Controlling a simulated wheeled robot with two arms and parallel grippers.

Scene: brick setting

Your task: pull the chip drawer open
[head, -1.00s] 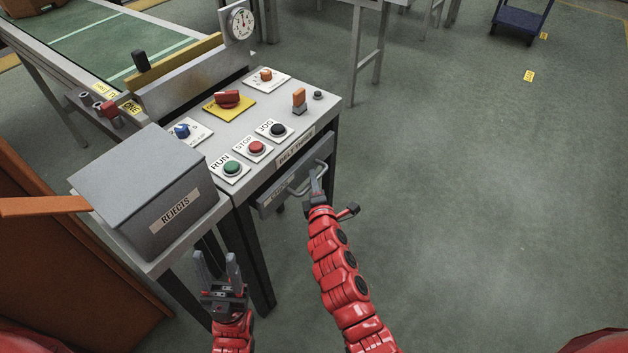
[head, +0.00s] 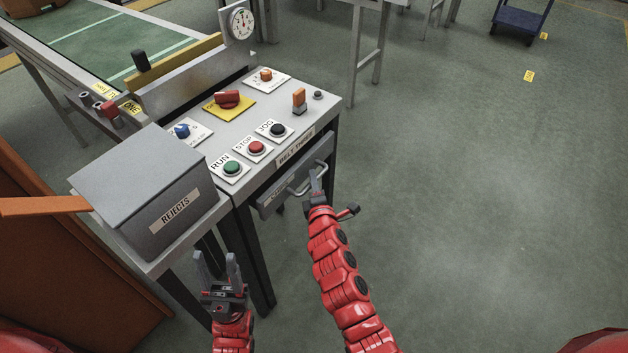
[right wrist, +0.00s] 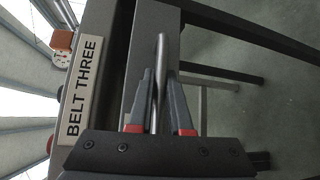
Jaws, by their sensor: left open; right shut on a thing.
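The chip drawer (head: 271,200) is a dark grey front under the control panel labelled "BELT THREE", with a pale bar handle (head: 296,189). The drawer looks closed, its front close under the panel edge. My right gripper (head: 315,182) is at the handle, and in the right wrist view its fingers (right wrist: 160,98) are on both sides of the metal handle bar (right wrist: 161,60), shut on it. The drawer front also shows in the right wrist view (right wrist: 147,45). My left gripper (head: 217,264) is open and empty, in front of the table leg, below the REJECTS box.
The grey REJECTS box (head: 160,200) stands left of the panel. The panel (head: 240,120) carries several buttons and knobs, including green RUN (head: 232,168) and red STOP (head: 255,148).

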